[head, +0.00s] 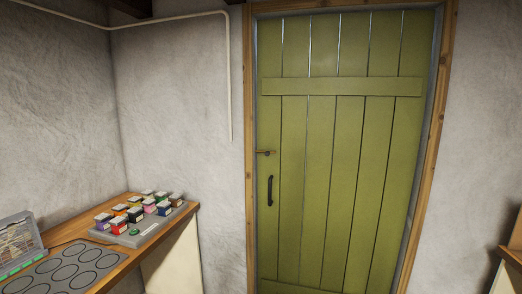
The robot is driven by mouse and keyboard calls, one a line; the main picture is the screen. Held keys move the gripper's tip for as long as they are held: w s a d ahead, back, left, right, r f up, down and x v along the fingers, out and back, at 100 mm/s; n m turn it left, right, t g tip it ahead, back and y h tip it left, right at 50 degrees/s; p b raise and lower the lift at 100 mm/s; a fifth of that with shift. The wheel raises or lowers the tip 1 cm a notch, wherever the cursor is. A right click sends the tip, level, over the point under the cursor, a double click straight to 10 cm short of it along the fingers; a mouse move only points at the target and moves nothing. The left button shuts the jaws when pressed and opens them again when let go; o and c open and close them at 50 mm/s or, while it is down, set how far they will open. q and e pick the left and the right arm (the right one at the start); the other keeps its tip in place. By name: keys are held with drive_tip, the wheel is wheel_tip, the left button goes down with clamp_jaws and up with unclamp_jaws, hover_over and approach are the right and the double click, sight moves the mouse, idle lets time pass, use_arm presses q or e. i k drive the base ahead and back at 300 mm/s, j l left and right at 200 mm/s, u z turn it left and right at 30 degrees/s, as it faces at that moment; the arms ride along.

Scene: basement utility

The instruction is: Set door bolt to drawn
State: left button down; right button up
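A green plank door (340,150) stands shut in a wooden frame (250,220). A small brass-coloured fitting (265,153), which looks like the door bolt, sits at the door's left edge at about mid height. It lies horizontally and reaches close to the left jamb. It is too small to tell whether it is drawn or shot. A dark curved pull handle (270,190) is just below it. Neither of my grippers is in view.
A wooden worktop (185,212) stands at the lower left, left of the door. It holds a grey tray (130,238) with several coloured blocks, a mat with circles (100,262) and a clear-lidded case (18,240). Wooden furniture (512,255) edges in at the lower right.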

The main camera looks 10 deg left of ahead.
sight(263, 152)
drive_tip(key=i, duration=1.1)
drive_tip(key=z, duration=0.1)
